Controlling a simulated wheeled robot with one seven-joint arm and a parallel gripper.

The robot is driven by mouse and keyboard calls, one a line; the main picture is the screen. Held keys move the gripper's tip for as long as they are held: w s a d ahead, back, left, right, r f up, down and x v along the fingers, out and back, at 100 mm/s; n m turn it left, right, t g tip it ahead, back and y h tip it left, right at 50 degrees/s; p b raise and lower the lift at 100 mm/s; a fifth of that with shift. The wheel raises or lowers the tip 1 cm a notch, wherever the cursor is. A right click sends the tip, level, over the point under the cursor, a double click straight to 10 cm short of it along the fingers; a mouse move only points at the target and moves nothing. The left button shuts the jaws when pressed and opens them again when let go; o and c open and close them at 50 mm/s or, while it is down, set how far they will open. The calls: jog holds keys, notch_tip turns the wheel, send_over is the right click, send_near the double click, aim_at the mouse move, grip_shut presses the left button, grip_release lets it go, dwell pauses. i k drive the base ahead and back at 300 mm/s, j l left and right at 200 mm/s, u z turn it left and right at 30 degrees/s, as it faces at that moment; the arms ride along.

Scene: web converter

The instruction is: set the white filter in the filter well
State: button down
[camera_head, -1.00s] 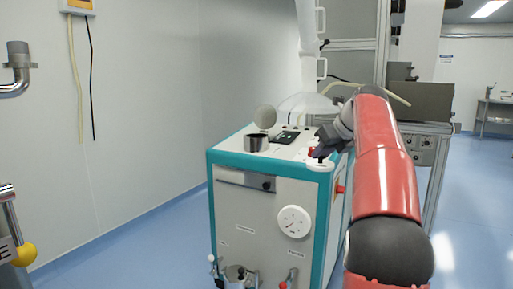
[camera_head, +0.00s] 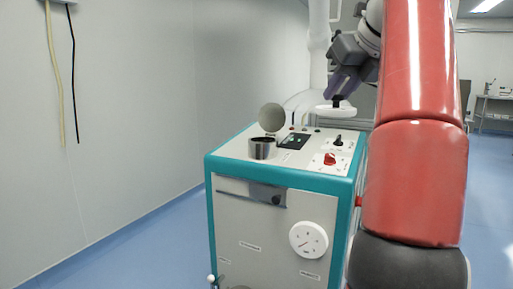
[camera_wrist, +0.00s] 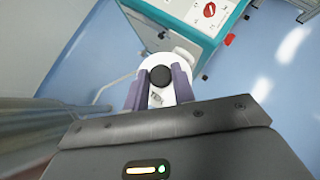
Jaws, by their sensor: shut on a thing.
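The white filter (camera_head: 331,110) is a flat round disc with a dark knob on top. My gripper (camera_head: 339,95) is shut on this knob and holds the filter in the air above the back right of the machine top. In the wrist view the purple fingers of my gripper (camera_wrist: 160,82) sit on either side of the black knob, with the white filter (camera_wrist: 165,56) beneath. The filter well (camera_head: 262,149) looks to be the metal cup on the machine top, left of and below the filter. Its round lid (camera_head: 271,117) stands open behind it. The cup's inside is mostly hidden.
The machine (camera_head: 265,225) is white with teal edges. A white hood or duct (camera_head: 305,101) stands behind. Open blue floor lies to the right.

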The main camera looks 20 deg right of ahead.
aim_at(262, 151)
jog(key=i+l, duration=0.15)
jog(key=i, duration=1.3)
